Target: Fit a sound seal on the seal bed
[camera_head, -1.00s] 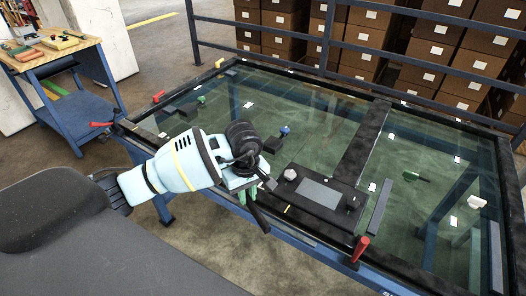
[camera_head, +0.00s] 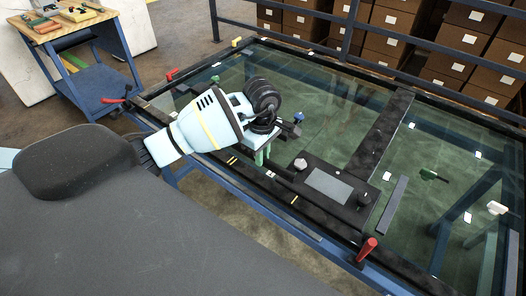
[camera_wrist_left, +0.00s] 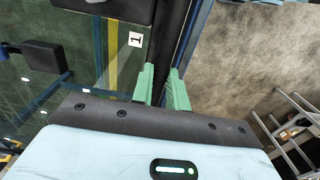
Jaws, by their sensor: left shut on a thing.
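My left gripper (camera_head: 266,157) is over the front part of the glass table, with its fingers pointing down. In the left wrist view its two green fingers (camera_wrist_left: 163,88) are close together with a narrow black strip (camera_wrist_left: 174,45) between them. The strip looks like the held piece, but it lines up with the dark table edge, so its outline is hard to tell. A black plate with a grey rectangle (camera_head: 329,185) lies right of the gripper. A separate dark grey strip (camera_head: 391,205) lies further right. I cannot tell which part is the seal bed. My right gripper is not in view.
The glass table has a black frame (camera_head: 296,203) with red handles (camera_head: 366,249) at its edges. A grey-white knob (camera_head: 300,164), a blue-topped part (camera_head: 298,118) and a green piece (camera_head: 429,174) stand on it. A blue workbench (camera_head: 88,68) is at the back left.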

